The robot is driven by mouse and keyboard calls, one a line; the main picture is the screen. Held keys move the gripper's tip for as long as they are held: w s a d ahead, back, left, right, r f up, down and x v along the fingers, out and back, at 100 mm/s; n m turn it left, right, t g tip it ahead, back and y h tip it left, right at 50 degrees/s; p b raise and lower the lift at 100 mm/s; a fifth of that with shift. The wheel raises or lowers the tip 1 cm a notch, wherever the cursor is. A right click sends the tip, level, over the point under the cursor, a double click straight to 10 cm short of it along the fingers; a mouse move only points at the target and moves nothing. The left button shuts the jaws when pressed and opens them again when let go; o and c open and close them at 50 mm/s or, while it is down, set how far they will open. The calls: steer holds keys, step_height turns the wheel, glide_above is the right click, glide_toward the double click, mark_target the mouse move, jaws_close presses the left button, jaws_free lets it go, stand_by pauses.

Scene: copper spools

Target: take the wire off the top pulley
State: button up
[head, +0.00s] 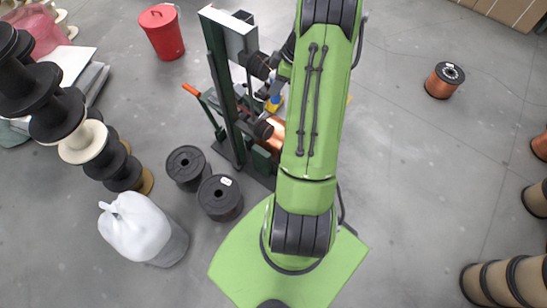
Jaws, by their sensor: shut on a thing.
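The top pulley (261,65) is a dark wheel on the upper right side of a green upright stand (226,90). My gripper (264,92) is small and partly covered by my green arm, close below the top pulley. It is shut on the wire. The wire itself is too thin to make out, so I cannot tell whether it touches the pulley. A second dark pulley (263,129) sits lower on the stand. Orange copper (276,133) shows beside it, partly hidden by my arm.
Two black spools (220,197) stand on the floor near the stand's foot. A white sack (144,228), a stack of dark spools (58,103) and a red bin (162,32) are to the left. A copper spool (444,80) is right, with open floor around it.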

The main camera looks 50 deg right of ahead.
stand_by(0.3)
steer(key=w+d+p, duration=0.1)
steer(key=d+p, duration=0.5)
steer(key=d, duration=0.6)
steer(key=shift+p, duration=0.4)
steer(key=shift+w, duration=0.1)
